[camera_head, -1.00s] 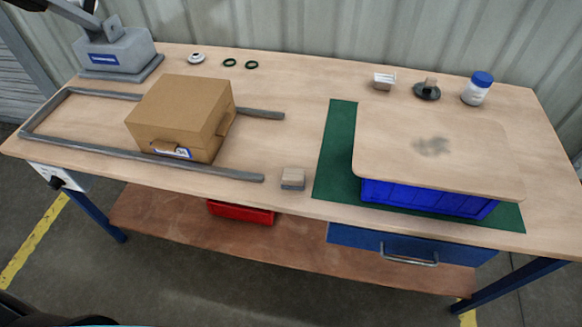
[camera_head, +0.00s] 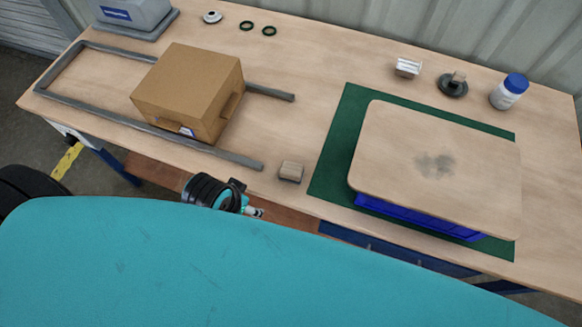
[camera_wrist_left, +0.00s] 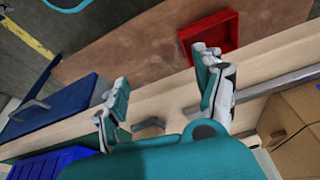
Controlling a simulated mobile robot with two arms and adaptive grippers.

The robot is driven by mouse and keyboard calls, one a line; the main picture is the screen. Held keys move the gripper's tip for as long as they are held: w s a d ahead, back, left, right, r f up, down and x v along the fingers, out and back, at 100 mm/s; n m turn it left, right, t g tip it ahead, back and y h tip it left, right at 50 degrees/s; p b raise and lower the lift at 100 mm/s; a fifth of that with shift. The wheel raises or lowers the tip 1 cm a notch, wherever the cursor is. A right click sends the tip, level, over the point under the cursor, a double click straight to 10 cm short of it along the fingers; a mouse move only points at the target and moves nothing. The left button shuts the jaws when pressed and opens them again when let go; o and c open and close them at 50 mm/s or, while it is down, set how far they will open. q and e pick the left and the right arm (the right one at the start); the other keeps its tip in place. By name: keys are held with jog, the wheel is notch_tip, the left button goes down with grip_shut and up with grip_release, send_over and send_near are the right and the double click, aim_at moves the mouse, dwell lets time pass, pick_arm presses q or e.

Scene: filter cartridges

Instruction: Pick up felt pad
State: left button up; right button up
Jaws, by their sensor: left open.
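The felt pad is most likely the small block (camera_head: 291,171) with a tan top and grey lower part, lying near the bench's front edge. In the left wrist view a grey piece of it (camera_wrist_left: 148,125) seems to show behind the fingers, partly hidden by the gripper body. My left gripper (camera_head: 255,211) is in front of the bench edge, left of and nearer than the block, apart from it. In the left wrist view its two fingers (camera_wrist_left: 163,68) are spread and empty. My teal arm covers the lower part of the head view. My right gripper is not in view.
A cardboard box (camera_head: 187,92) stands within a grey bar frame (camera_head: 85,107). A board-topped blue bin (camera_head: 420,217) stands on a green mat (camera_head: 330,165). A white-blue jar (camera_head: 509,91) and small parts stand behind. A red tray (camera_wrist_left: 222,36) is below the bench top.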

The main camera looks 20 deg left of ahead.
pick_arm(q)
jog(key=w+d+r+m+h, duration=0.3)
jog(key=w+d+r+m, duration=0.3)
jog(key=d, duration=0.4)
notch_tip(320, 180, up, 11)
jog(key=m+g+y, duration=0.3)
jog(key=m, duration=0.6)
send_over(291, 169)
jog(key=f, duration=0.3)
jog(key=f+p, duration=0.1)
jog(key=f, duration=0.3)
jog(key=f+p, duration=0.1)
jog(key=f, duration=0.3)
jog(key=shift+w+f, duration=0.2)
jog(key=shift+w, duration=0.2)
jog(key=f, duration=0.1)
jog(key=f+p, duration=0.1)
jog(key=f, duration=0.2)
jog(key=shift+s+f+p, duration=0.3)
jog(key=shift+s+f, duration=0.05)
jog(key=shift+f, duration=0.3)
jog(key=c, duration=1.2)
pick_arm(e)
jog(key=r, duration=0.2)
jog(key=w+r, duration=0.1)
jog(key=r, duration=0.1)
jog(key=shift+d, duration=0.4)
